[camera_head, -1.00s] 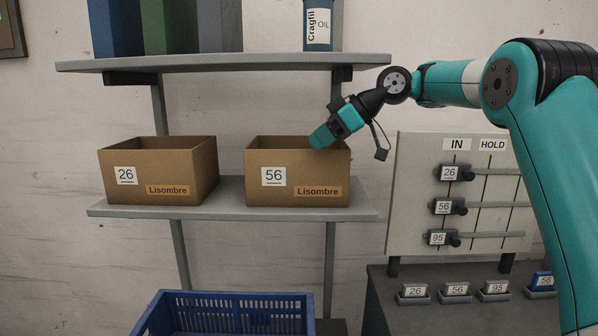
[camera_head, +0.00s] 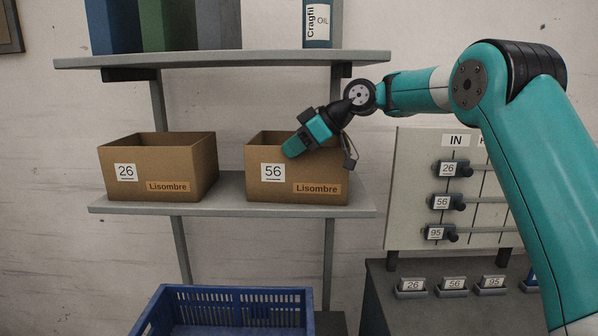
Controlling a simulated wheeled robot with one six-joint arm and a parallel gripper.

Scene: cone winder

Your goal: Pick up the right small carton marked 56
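The carton marked 56 (camera_head: 297,189) is an open-topped brown box with a "Lisombre" label, upright on the right of the lower shelf (camera_head: 225,196). My gripper (camera_head: 293,147) is at the carton's top opening, its teal fingers pointing down and left over the front rim. The fingertips overlap the rim in the picture, and I cannot tell whether they touch it. The finger gap is not clear from this angle. The similar carton marked 26 (camera_head: 157,172) stands to the left on the same shelf, apart from it.
A blue crate (camera_head: 235,297) is below. A board (camera_head: 415,160) with numbered sliders stands at right, above a grey cabinet (camera_head: 390,315) with small number tags.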

